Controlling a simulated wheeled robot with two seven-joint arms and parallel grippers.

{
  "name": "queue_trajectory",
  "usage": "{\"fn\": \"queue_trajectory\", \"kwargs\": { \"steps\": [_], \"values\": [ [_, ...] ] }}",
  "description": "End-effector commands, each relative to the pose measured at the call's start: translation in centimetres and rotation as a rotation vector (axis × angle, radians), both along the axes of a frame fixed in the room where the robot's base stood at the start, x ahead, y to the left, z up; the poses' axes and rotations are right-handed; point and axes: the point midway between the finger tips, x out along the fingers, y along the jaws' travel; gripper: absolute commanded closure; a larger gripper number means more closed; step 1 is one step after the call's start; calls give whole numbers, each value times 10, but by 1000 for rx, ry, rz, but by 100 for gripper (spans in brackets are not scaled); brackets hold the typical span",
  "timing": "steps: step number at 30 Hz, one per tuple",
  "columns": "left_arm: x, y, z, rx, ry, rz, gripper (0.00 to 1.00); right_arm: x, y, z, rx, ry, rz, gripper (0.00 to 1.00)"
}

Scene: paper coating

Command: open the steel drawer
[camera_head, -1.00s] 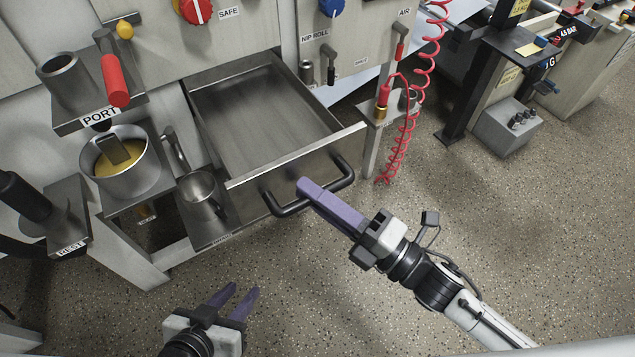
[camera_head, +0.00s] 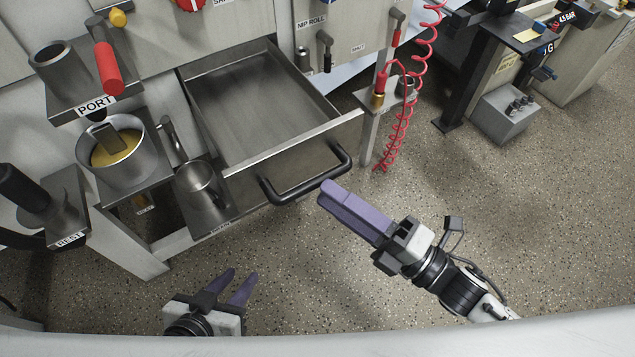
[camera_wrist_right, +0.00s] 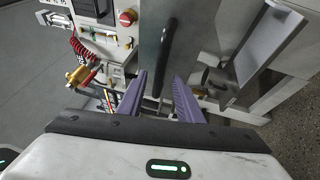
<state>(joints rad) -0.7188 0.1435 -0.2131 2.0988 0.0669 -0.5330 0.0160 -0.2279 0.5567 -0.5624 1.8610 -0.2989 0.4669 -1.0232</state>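The steel drawer (camera_head: 262,108) is pulled out of the cabinet, and its tray looks empty. Its black bar handle (camera_head: 310,188) is on the front panel (camera_head: 325,150). In the right wrist view, the handle (camera_wrist_right: 166,52) stands ahead of the purple fingers, in line with the gap between them. My left gripper (camera_head: 239,275) is open and empty, low over the floor in front of the cabinet.
Left of the drawer are a steel mug (camera_head: 199,187), a pot of yellow liquid (camera_head: 118,155) and the PORT block with a red handle (camera_head: 108,68). A red coiled hose (camera_head: 405,120) hangs to the right. The floor at front right is clear.

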Motion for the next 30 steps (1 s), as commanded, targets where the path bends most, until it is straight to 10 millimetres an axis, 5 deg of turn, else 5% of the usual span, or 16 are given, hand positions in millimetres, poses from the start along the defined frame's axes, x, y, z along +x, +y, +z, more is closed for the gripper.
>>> {"fn": "queue_trajectory", "kwargs": {
  "steps": [10,30],
  "values": [
    [-3,0,-1,3,6,-2,69,-31,-39,-8,-1,-1,0,68],
    [-5,1,-1,4,12,-2,69,-30,-42,-7,9,18,-10,68]
  ]
}}
